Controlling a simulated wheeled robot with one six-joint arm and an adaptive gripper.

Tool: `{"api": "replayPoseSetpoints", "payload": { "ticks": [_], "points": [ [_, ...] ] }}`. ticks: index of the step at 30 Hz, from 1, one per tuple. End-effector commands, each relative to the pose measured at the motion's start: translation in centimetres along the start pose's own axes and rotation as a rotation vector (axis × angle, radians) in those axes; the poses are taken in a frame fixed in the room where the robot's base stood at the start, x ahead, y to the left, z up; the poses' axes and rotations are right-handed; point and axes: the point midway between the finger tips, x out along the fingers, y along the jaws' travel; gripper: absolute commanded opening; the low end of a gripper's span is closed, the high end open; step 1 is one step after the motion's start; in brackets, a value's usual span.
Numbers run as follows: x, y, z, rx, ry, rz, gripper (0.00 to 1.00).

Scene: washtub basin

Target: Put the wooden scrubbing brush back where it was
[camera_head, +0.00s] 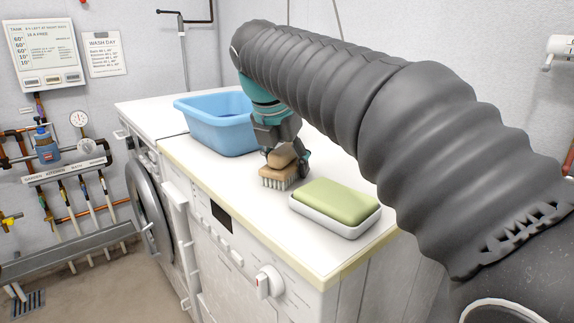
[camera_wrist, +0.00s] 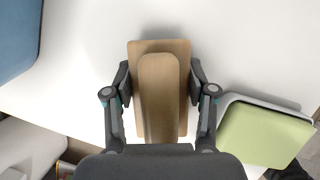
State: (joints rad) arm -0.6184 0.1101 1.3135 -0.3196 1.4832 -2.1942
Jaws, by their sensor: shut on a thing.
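The wooden scrubbing brush (camera_head: 279,172) is upright with its bristles down on or just above the white machine top, near the front edge. I cannot tell whether the bristles touch the surface. My gripper (camera_head: 284,150) is over it and shut on it. In the wrist view the brush (camera_wrist: 160,88) lies between the two fingers of my gripper (camera_wrist: 160,85), one finger against each long side. The brush's bristles are hidden in that view.
A blue basin (camera_head: 218,125) stands to the left of the brush, and it also shows in the wrist view (camera_wrist: 18,35). A green soap block (camera_head: 337,201) in a white dish (camera_head: 334,225) lies close on the right. The machine's front edge is near.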

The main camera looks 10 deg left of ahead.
Motion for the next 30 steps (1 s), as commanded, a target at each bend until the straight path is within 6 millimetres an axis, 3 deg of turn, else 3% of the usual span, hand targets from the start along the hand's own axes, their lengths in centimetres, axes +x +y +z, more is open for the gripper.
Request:
{"api": "replayPoseSetpoints", "payload": {
  "ticks": [11,12,14,25,30],
  "points": [
    [0.3,0.0,-0.1,0.000,-0.001,0.001,0.18],
    [0.2,0.0,-0.1,0.000,-0.001,0.001,0.66],
    [0.2,0.0,-0.1,0.000,-0.001,0.001,0.81],
    [0.0,0.0,0.0,0.000,-0.001,0.001,0.81],
    [-1.9,0.1,0.1,-0.001,-0.002,0.003,0.81]
  ]
}}
